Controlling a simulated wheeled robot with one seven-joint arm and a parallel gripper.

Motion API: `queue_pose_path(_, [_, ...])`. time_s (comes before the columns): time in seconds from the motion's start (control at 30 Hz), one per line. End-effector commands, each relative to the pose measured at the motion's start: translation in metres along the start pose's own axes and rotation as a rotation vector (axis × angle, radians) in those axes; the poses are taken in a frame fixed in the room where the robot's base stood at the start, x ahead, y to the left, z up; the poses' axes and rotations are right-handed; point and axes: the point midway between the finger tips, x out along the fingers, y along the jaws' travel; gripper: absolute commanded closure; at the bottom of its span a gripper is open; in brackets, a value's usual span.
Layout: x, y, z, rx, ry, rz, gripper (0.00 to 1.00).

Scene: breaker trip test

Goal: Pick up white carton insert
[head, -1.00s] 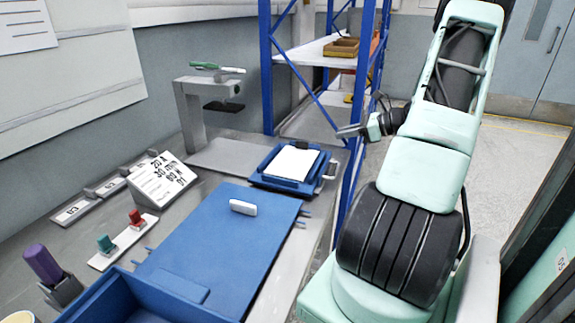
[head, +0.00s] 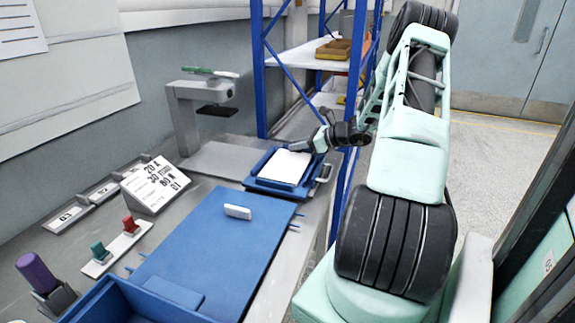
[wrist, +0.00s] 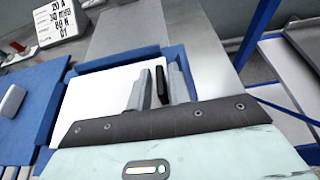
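A flat white piece, which looks like the white carton insert (head: 284,167), lies in a blue tray (head: 262,183) on the bench. In the wrist view the white insert (wrist: 100,98) fills much of the blue tray (wrist: 108,61). My gripper (head: 298,148) is over the tray's far right corner in the head view. In the wrist view my gripper (wrist: 155,84) has its two grey fingers apart, over the insert's right edge. A small black piece shows between them; I cannot tell what it is. No grip on the insert shows.
A blue mat (head: 215,262) carries a small white block (head: 237,212). A grey stand (head: 187,125) rises behind the tray. A sign (head: 155,184) and red and green switches stand at the left. A blue-framed shelf (head: 258,70) is close behind my arm.

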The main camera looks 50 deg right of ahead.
Motion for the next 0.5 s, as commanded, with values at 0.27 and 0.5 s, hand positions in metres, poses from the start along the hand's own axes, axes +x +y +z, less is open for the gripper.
queue_pose_path(0.27, [0.0104, -0.0001, 0.0003, 0.000, -0.001, -0.001, 0.80])
queue_pose_path(0.5, [0.0102, -0.0001, 0.0003, 0.000, -0.001, -0.001, 1.00])
